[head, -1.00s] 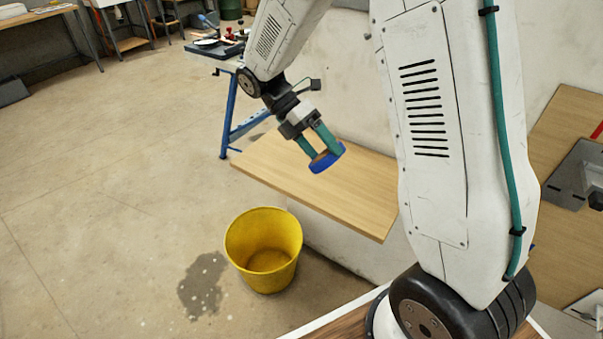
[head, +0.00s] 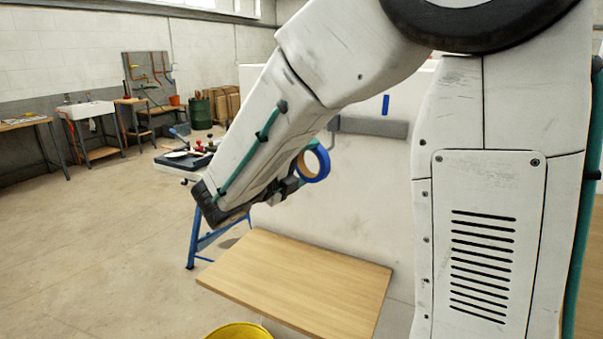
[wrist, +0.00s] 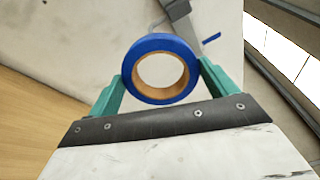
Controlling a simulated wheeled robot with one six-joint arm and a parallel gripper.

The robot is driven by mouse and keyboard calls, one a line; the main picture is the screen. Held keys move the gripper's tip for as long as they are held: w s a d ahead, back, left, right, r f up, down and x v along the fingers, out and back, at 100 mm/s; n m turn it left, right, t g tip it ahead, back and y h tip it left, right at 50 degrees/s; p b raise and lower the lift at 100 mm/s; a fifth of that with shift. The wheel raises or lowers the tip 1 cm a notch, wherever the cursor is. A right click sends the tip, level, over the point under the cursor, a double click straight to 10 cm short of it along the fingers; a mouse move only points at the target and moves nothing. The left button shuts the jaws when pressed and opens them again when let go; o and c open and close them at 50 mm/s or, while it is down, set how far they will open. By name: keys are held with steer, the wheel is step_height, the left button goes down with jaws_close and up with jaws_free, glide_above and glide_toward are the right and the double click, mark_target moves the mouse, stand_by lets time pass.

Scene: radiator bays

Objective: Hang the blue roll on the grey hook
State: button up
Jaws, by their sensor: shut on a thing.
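The blue roll (head: 324,164), a ring with a tan core, is held up in front of the pale wall panel. My gripper (wrist: 161,78) is shut on it; in the wrist view the teal fingers press its left and right sides and the roll (wrist: 160,42) faces the camera with its hole open. In the head view my forearm hides most of the gripper. A grey rail (head: 372,126) is on the panel, above and right of the roll, with a small grey upright at its left end. I cannot make out clearly which part is the grey hook.
A small blue upright piece (head: 386,104) shows just above the rail. A wooden shelf (head: 300,284) juts out below the roll, with a yellow bucket (head: 238,332) in front of it. A blue-legged stand (head: 194,240) is to the left. Open floor lies at left.

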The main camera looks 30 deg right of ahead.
steer(key=w+d+f, duration=0.2)
steer(key=w+d, duration=0.3)
steer(key=d, duration=0.4)
steer(key=shift+w+f, duration=0.15)
steer(key=shift+f, duration=0.1)
stand_by(0.9)
stand_by(0.6)
